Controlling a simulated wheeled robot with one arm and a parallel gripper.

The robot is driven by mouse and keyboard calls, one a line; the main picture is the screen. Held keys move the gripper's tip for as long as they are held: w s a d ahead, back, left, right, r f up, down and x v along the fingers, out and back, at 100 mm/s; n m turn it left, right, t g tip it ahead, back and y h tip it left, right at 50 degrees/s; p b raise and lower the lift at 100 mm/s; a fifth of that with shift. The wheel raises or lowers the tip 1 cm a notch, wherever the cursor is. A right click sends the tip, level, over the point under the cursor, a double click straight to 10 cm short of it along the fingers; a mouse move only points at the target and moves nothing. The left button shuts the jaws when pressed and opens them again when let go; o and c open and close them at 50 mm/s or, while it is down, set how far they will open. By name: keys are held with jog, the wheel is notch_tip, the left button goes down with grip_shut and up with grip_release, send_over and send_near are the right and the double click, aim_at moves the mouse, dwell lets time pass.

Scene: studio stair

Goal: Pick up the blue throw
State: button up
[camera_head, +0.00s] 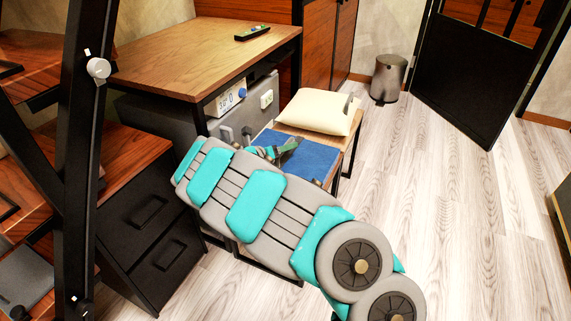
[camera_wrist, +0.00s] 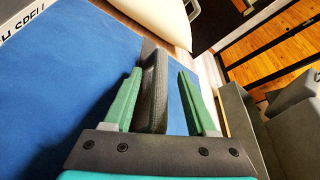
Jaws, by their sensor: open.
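The blue throw (camera_head: 316,158) lies flat on a low wooden bench with a dark frame, partly hidden by my arm. In the wrist view the throw (camera_wrist: 60,95) fills the left and middle. My gripper (camera_head: 287,148) is over the throw in the head view. In the wrist view my gripper (camera_wrist: 160,75) is open, with green fingers apart near the throw's right edge. A dark grey upright piece shows between the fingers; I cannot tell what it is. I cannot tell whether the fingertips touch the throw.
A cream cushion (camera_head: 318,111) lies on the bench just beyond the throw. A wooden desk (camera_head: 205,55) with a remote (camera_head: 252,33) stands at the left. A grey bin (camera_head: 388,78) stands farther back. Wooden floor (camera_head: 450,210) is clear at the right.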

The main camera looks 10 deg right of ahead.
grip_shut()
dwell(0.5)
dwell(1.0)
